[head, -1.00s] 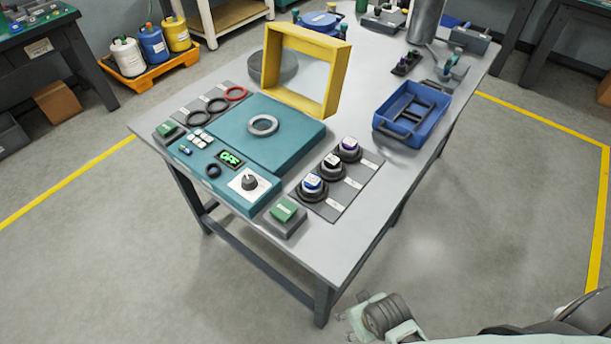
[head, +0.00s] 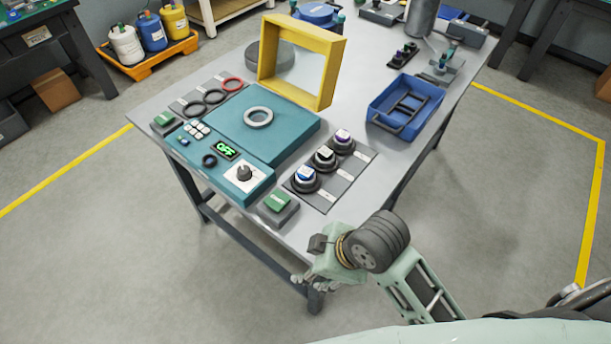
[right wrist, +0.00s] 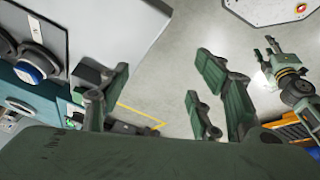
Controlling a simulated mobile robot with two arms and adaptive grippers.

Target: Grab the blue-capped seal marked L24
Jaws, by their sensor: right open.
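The blue-capped seal (head: 305,175) stands at the near end of a row of three seals on a grey mat on the table. In the right wrist view it shows at the left edge (right wrist: 36,72). Its marking is too small to read. My right gripper (head: 312,278) is at the table's near edge, below and right of the seal in the head view and apart from it. In the right wrist view its fingers (right wrist: 155,95) are spread, with nothing between them. My left gripper (right wrist: 266,53) shows small in the right wrist view, its fingers seemingly apart and empty.
A dark-capped seal (head: 325,156) and a purple-capped seal (head: 343,138) stand behind it. A blue tray (head: 425,125) stands at the right.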

